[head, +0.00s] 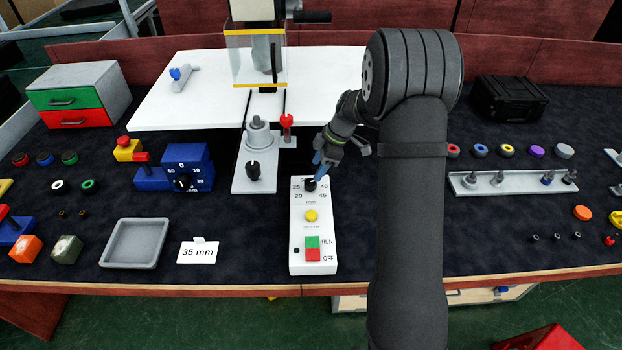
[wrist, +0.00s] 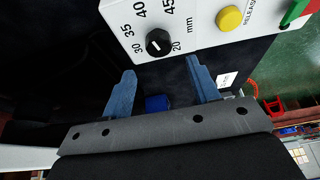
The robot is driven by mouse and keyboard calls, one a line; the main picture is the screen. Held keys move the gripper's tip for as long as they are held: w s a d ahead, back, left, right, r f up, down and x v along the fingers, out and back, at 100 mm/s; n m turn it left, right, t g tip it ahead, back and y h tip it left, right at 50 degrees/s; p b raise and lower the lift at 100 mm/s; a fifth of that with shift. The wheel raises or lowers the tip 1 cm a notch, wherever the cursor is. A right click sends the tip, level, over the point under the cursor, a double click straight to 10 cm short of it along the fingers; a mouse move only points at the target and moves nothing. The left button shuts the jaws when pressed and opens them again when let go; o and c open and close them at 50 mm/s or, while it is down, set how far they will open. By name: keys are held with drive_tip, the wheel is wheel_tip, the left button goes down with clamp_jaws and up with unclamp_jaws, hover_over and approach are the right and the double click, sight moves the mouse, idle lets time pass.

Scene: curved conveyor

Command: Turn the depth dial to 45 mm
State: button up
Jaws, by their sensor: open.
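The depth dial is a black round knob (head: 310,184) at the top of a white control box (head: 299,232). The wrist view shows the dial (wrist: 159,42) with a white pointer mark, ringed by numbers including 20, 30, 35, 40 and 45. I cannot tell exactly which number the pointer faces. My gripper (head: 318,165) is just behind the dial in the head view, partly covering the scale. In the wrist view my gripper's blue fingers (wrist: 162,65) are spread apart and empty, with the dial beyond their tips. I see no contact with it.
A yellow button (head: 311,216) and green and red RUN/OFF switch (head: 313,248) share the box. A card (head: 198,252) reads 35 mm. A blue box with another dial (head: 183,181) and a grey tray (head: 135,243) stand left. The grey knob plate (head: 254,185) is close by.

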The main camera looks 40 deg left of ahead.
sight(310, 181)
drive_tip(key=x, duration=0.6)
drive_tip(key=shift+f, duration=0.1)
drive_tip(key=shift+c, duration=0.4)
drive_tip(key=c, duration=0.9)
drive_tip(key=shift+m, duration=0.4)
drive_tip(key=m+t+y, duration=0.1)
drive_tip(key=m, duration=0.3)
drive_tip(key=shift+t, duration=0.4)
drive_tip(key=m+t, duration=0.2)
drive_tip(key=m, duration=0.3)
drive_tip(key=shift+s, duration=0.1)
drive_tip(key=shift+m, duration=0.3)
drive_tip(key=o, duration=1)
